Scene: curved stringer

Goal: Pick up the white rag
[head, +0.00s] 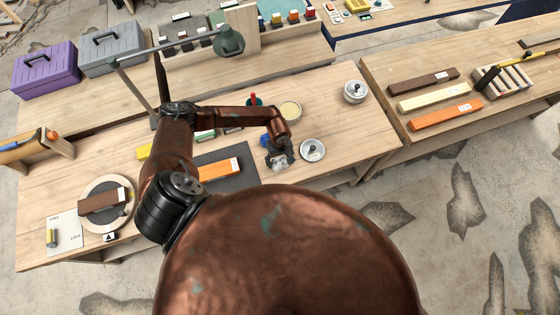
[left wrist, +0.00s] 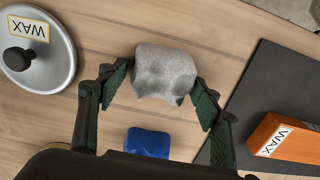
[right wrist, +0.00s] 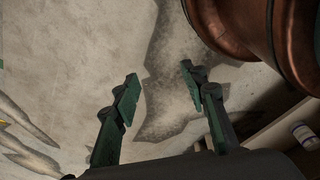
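The white rag (left wrist: 165,72) is a small, light grey-white crumpled lump on the wooden bench in the left wrist view. It also shows in the head view (head: 280,164), partly hidden by my left gripper (head: 278,152). In the left wrist view my left gripper (left wrist: 158,95) is open, with one green finger on each side of the rag. I cannot tell whether the fingers touch it. My right gripper (right wrist: 155,80) is open and empty over the floor in the right wrist view; the head view does not show it.
A blue lump (left wrist: 148,142) lies beside the rag. A round lid marked WAX (left wrist: 38,62) is to its left in the left wrist view. An orange block marked WAX (left wrist: 282,138) lies on a dark mat (left wrist: 262,90) to the right. Bare bench (head: 340,125) lies beyond the lid.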

